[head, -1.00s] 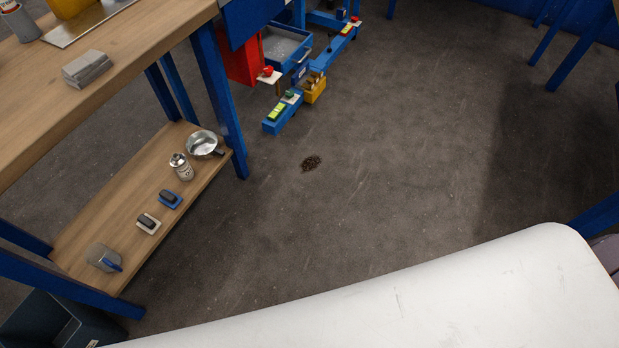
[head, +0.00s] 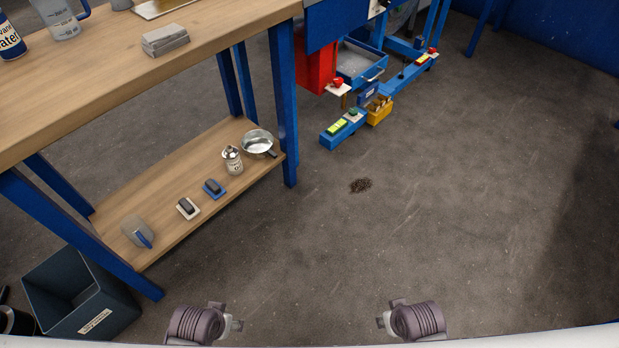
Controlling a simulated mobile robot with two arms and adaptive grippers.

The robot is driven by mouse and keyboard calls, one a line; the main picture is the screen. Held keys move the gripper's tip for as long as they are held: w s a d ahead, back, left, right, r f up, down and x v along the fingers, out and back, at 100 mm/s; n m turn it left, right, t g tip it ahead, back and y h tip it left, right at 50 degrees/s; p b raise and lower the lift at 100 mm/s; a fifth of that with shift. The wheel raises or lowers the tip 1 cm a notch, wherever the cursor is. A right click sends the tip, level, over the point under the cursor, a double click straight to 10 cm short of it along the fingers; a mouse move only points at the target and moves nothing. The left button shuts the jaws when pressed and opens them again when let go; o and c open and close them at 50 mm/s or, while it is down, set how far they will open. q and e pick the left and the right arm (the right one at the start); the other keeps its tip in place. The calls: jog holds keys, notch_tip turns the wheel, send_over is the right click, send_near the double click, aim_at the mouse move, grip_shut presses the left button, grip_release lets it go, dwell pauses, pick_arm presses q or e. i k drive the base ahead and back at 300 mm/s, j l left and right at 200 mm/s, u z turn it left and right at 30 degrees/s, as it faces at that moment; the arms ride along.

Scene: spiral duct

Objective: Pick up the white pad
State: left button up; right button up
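The white pad (head: 187,209) has a pale flat base and a dark grip on top. It lies on the lower wooden shelf of the workbench, between a blue pad (head: 214,189) and a clear jug (head: 137,232). My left gripper (head: 232,325) and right gripper (head: 384,322) show at the bottom edge, seen from above. Both are well apart from the pad and the shelf. Their fingers are too small and hidden to tell whether they are open or shut.
The shelf (head: 167,242) also carries a metal can (head: 232,160) and a metal pan (head: 257,142). Blue bench legs (head: 283,105) frame it. A dark bin (head: 80,295) stands at lower left.

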aim_at(187, 207)
jog(key=j+u, duration=0.15)
jog(key=u, duration=0.9)
